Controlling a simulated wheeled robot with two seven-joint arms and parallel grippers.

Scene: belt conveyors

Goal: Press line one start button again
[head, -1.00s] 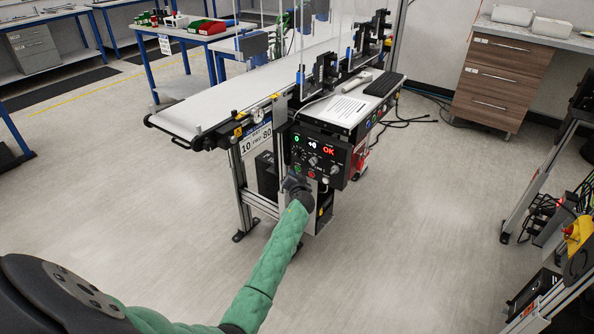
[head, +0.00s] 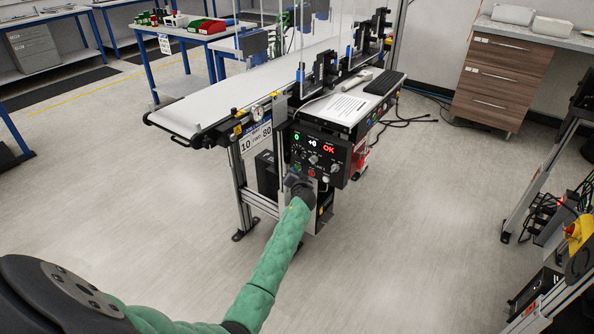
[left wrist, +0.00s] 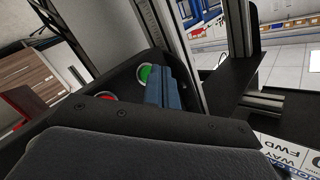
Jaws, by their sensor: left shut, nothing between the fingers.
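The black control panel (head: 335,153) hangs on the front of the belt conveyor (head: 205,105), with lit displays reading 0, +0 and OK. My left gripper (head: 297,180) is at the panel's lower left edge, shut and empty. In the left wrist view the shut blue-grey fingers (left wrist: 160,87) lie right beside the green button (left wrist: 145,73) and overlap its edge; I cannot tell whether they touch it. A red button (left wrist: 106,97) is to the left of the fingers. My right gripper is not in view.
A keyboard (head: 383,82) and a paper sheet (head: 343,108) lie on the conveyor's side shelf. A wooden drawer cabinet (head: 500,80) stands at the back right. Another machine frame (head: 560,230) is at the right edge. The floor between is clear.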

